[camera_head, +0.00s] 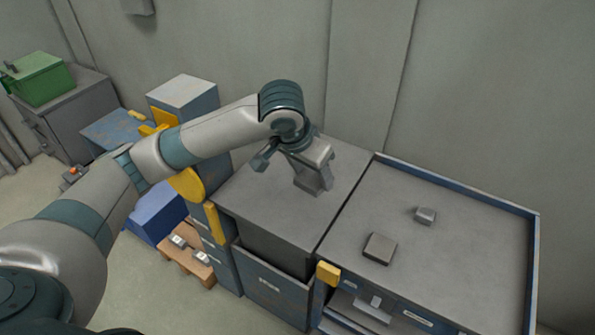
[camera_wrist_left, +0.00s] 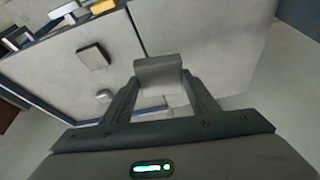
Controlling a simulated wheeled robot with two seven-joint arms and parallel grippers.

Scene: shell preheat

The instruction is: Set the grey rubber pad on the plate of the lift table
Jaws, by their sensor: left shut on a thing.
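My left gripper (camera_head: 314,181) hangs above the left grey worktop, pointing down. It is shut on a grey block-like piece, which I take to be the grey rubber pad (camera_wrist_left: 158,72); it sits between the fingertips in the left wrist view. The piece appears clear of the worktop, but the exact gap is hard to tell. My right gripper is not in view.
A smaller grey block (camera_head: 425,215) lies on the right worktop (camera_head: 460,265), which has a raised blue rim. The left worktop (camera_head: 265,205) looks bare. Yellow-handled blue cabinets (camera_head: 180,95), a blue worn surface (camera_head: 112,133) and a green box (camera_head: 40,78) stand to the left.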

